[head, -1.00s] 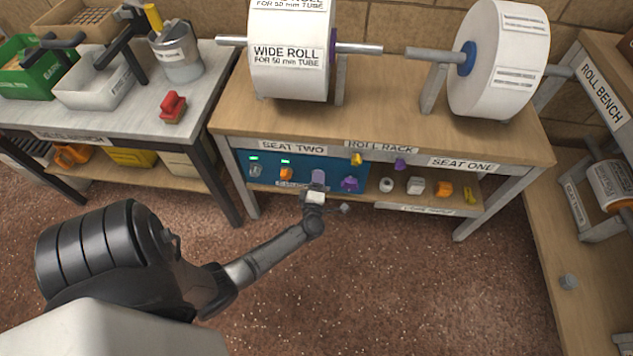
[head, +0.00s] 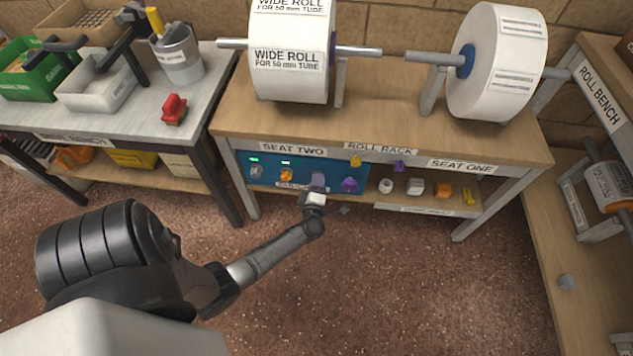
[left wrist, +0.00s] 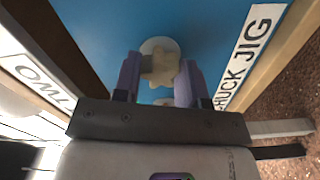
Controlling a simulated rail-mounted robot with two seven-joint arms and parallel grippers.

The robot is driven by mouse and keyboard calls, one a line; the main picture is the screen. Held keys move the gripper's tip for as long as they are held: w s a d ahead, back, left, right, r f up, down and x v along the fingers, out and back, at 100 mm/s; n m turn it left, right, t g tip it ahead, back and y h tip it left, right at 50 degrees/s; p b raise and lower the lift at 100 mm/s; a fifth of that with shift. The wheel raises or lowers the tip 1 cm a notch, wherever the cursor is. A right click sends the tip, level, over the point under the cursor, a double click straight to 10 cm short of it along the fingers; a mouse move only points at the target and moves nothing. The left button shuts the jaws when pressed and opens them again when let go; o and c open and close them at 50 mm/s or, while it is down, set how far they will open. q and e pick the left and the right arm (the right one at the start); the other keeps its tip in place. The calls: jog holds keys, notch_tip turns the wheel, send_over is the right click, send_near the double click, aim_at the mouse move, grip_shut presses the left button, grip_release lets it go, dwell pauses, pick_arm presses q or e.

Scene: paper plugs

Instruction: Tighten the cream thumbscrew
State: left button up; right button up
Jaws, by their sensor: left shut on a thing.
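The cream thumbscrew (left wrist: 166,72) has a lobed head and sits against a blue panel (left wrist: 100,30) lettered "CHUCK JIG" in the left wrist view. My left gripper (left wrist: 158,80) has purple fingers on either side of the head and is shut on it. In the head view my left gripper (head: 317,182) reaches up to the front of the blue panel (head: 328,172) under the roll rack. The thumbscrew is hidden there behind the gripper. How far the screw is turned in cannot be told. My right gripper is not in view.
On the panel, an orange knob (head: 286,175) is left of the gripper and a purple knob (head: 349,185) right of it. The rack's lower shelf (head: 395,200) holds several small coloured parts. The rack top (head: 390,110) overhangs the panel. The floor in front is clear.

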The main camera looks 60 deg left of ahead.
pick_arm(q)
jog(key=m+p, duration=0.8)
jog(key=m, duration=0.6)
jog(key=shift+r+m, duration=0.15)
jog(key=shift+m, duration=0.15)
jog(key=o, duration=0.9)
jog(key=shift+s+d, duration=0.1)
jog(key=shift+d, duration=0.05)
jog(key=p+v, duration=0.1)
jog(key=v, duration=0.2)
jog(key=shift+s+d+p, duration=0.25)
jog(key=shift+d+p, duration=0.05)
jog(key=shift+p, duration=0.05)
